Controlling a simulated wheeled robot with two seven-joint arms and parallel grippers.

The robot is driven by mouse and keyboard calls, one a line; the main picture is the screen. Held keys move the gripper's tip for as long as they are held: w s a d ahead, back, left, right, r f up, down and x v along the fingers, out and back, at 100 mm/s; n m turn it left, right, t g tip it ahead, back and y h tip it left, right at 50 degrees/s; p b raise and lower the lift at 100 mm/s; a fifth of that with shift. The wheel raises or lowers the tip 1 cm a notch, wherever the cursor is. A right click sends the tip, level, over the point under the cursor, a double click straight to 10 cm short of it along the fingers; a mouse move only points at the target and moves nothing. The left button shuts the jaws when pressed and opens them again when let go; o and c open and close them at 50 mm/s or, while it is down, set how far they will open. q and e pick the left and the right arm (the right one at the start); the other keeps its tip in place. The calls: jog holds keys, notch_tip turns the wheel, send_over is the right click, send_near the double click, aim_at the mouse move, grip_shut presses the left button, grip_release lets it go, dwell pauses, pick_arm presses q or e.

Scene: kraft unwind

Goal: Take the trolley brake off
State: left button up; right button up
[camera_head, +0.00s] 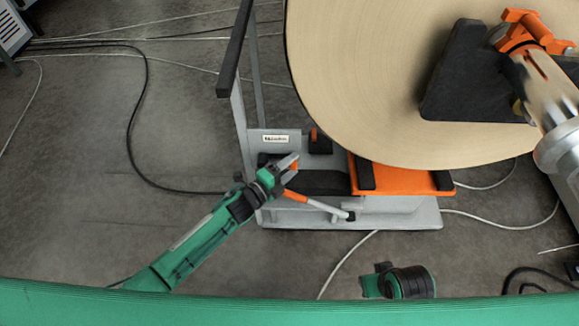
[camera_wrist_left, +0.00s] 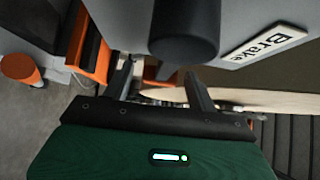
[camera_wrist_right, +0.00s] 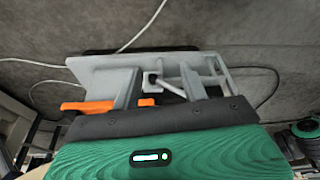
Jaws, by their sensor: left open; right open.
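The grey trolley (camera_head: 410,217) stands under a big kraft roll (camera_head: 370,90). A white label reading "Brake" (camera_wrist_left: 263,44) is on its grey face in the left wrist view, beside a dark rounded bar end (camera_wrist_left: 185,35). My left gripper (camera_head: 292,163) is open at the trolley's left part; in its wrist view (camera_wrist_left: 160,80) an orange part shows between or behind the fingers. Contact cannot be told. A lever with an orange grip (camera_head: 296,197) and pale rod lies just below it. My right gripper (camera_wrist_right: 161,85) is open and empty, facing the trolley's grey base.
A dark upright handle (camera_head: 234,45) rises at the trolley's left. An orange block (camera_head: 400,180) sits beside the roll's lower edge.

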pick_arm(q)
jog(key=shift+c, duration=0.5)
grip_shut()
pick_arm(e)
jog(key=shift+s+f, duration=0.1)
jog(key=shift+f, duration=0.1)
